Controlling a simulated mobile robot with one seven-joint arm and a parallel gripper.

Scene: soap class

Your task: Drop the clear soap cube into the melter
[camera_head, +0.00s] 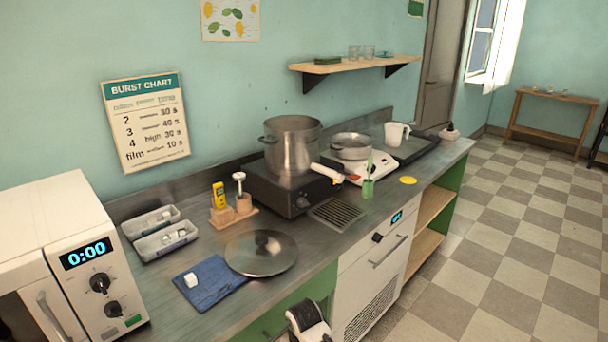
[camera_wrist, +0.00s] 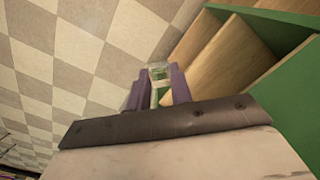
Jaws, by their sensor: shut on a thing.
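My gripper (camera_wrist: 159,78) shows in the wrist view with its purple fingers shut on a small clear cube (camera_wrist: 160,71), apparently the clear soap cube. The cube is see-through and sits at the fingertips, above the floor and in front of the open shelves. In the head view, a white and black part of my arm shows at the bottom edge; the fingers and cube cannot be made out there. A tall steel pot (camera_head: 292,147) stands on a black heating unit (camera_head: 290,190) on the counter, probably the melter. Its inside bottom is hidden.
A smaller pot (camera_head: 350,147), a green tool (camera_head: 368,180) and a white jug (camera_head: 396,134) stand right of the tall pot. A microwave (camera_head: 75,255) fills the left.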

